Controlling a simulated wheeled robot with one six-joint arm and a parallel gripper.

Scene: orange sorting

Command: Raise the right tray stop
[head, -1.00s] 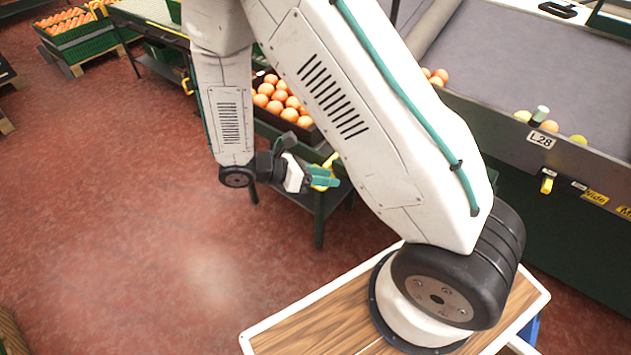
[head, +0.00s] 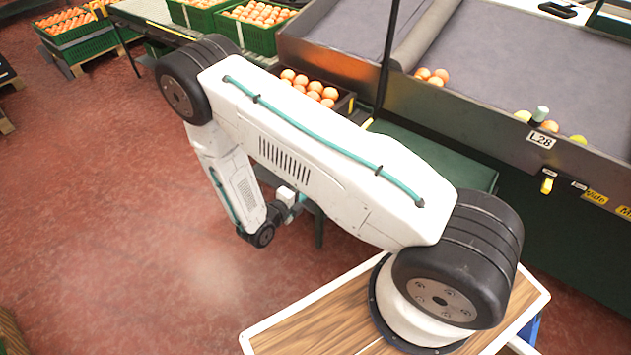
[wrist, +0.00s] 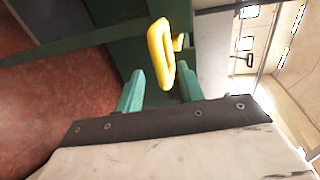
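A yellow loop handle (wrist: 160,45), which looks like the tray stop's handle, stands just ahead of my gripper in the wrist view. My gripper (wrist: 159,82) is open, with one teal finger on each side of the handle's lower end. I see no clear contact between fingers and handle. The handle is beside a dark green frame (wrist: 105,45). In the head view my wrist (head: 285,200) is low by the green stand, and my own arm hides most of the gripper and the handle there.
A dark tray of oranges (head: 312,88) sits behind my arm. The grey sorting belt machine (head: 440,105) stands at the right, with a small yellow lever (head: 547,186) on its front. Green crates (head: 255,25) are at the back. The red floor (head: 100,200) at left is open.

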